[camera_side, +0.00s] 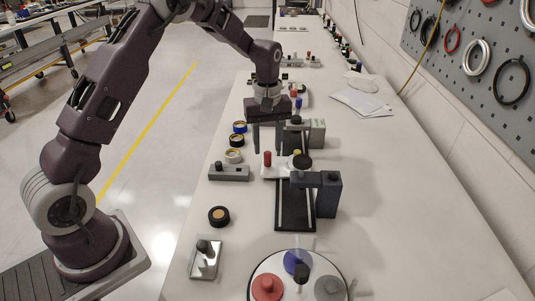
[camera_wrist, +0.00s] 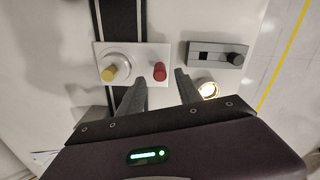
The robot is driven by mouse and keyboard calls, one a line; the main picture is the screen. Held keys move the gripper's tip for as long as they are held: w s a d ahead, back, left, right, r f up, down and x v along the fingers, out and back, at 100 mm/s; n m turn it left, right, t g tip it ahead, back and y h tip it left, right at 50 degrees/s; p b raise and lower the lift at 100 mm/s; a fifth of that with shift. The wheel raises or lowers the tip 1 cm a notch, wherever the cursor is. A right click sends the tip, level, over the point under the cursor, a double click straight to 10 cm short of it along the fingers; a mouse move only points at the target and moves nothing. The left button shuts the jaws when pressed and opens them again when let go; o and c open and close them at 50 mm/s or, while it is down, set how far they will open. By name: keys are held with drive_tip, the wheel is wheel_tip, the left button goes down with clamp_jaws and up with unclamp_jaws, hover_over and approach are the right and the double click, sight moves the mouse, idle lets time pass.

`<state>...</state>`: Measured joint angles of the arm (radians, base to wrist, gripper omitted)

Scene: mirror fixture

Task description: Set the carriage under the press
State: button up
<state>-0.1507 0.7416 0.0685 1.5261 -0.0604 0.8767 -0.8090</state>
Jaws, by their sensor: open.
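The carriage (camera_side: 275,171) is a white plate on a dark rail (camera_side: 294,212). My gripper (camera_side: 267,150) is open and empty, pointing down over the red peg. In the wrist view the peg appears between the fingertips (camera_wrist: 161,77).
A grey slider block (camera_side: 229,173) and several rings, one white (camera_side: 234,156), stand left of the carriage. A black disc (camera_side: 219,215), a metal plate (camera_side: 205,265) and a turntable (camera_side: 318,268) lie nearer the side camera. Another fixture (camera_side: 316,134) stands behind my gripper.

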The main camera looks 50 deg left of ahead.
sight(268, 152)
wheel_tip(268, 152, down, 4)
drive_tip(key=shift+r, duration=0.1)
drive_tip(key=shift+c, duration=0.2)
clamp_jaws()
drive_tip(key=shift+d+r, duration=0.1)
idle(1.2)
